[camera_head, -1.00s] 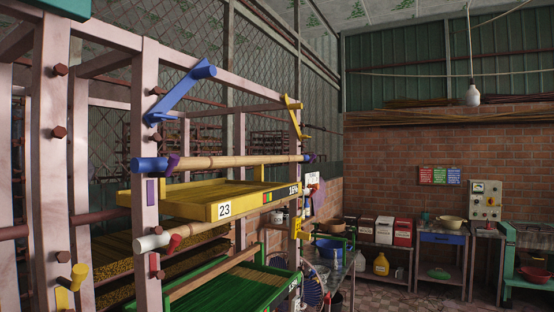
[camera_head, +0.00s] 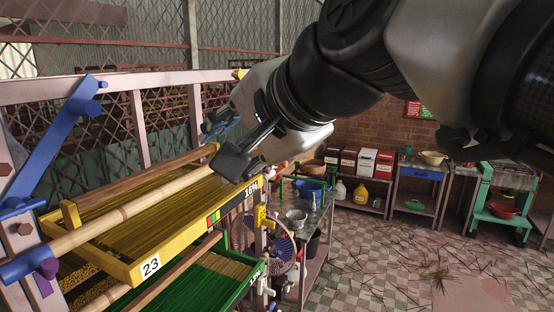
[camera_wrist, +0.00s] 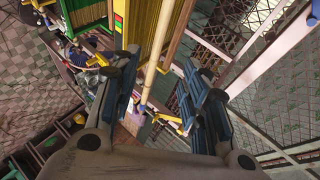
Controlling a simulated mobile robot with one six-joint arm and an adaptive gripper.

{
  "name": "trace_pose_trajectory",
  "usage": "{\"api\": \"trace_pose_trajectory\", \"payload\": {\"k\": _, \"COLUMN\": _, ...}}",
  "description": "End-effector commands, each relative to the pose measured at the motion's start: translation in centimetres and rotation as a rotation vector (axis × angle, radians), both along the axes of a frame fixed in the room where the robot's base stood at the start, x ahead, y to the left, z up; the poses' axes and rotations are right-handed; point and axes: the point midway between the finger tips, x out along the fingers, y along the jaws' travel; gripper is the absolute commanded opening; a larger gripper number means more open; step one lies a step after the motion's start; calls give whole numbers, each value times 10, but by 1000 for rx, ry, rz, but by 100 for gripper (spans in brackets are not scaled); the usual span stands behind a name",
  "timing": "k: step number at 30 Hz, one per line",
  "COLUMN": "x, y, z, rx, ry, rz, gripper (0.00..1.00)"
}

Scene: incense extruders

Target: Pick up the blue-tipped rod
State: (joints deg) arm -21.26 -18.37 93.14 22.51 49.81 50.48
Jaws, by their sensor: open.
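The blue-tipped rod (camera_head: 122,210) is a long pale bamboo pole with a blue end cap at the lower left. In the wrist view the rod (camera_wrist: 167,53) runs between the two fingers of my gripper (camera_wrist: 158,78), touching neither as far as I can see. My gripper is open and empty. I cannot tell how far the rod is from the fingertips.
A blue bracket (camera_head: 56,135) stands on the rack at left. A fan (camera_head: 280,250) stands beyond the trays. The tiled floor at right is open.

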Motion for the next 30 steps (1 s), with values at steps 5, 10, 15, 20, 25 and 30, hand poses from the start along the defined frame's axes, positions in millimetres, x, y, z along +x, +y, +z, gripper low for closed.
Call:
{"api": "trace_pose_trajectory", "payload": {"k": 5, "x": 26, "y": 23, "z": -23, "rx": -5, "ry": 4, "rz": 2, "gripper": 41}}
{"api": "trace_pose_trajectory", "payload": {"k": 10, "x": 48, "y": 43, "z": -41, "rx": -6, "ry": 4, "rz": 3, "gripper": 41}}
{"api": "trace_pose_trajectory", "payload": {"k": 15, "x": 62, "y": 55, "z": -51, "rx": -5, "ry": 1, "rz": 1, "gripper": 41}}
{"api": "trace_pose_trajectory", "payload": {"k": 20, "x": 67, "y": 60, "z": -56, "rx": -5, "ry": 0, "rz": 1, "gripper": 41}}
{"api": "trace_pose_trajectory", "payload": {"k": 25, "x": 79, "y": 79, "z": -69, "rx": -7, "ry": 3, "rz": 2, "gripper": 41}}
{"api": "trace_pose_trajectory", "payload": {"k": 30, "x": 92, "y": 90, "z": -79, "rx": -6, "ry": 0, "rz": 1, "gripper": 41}}
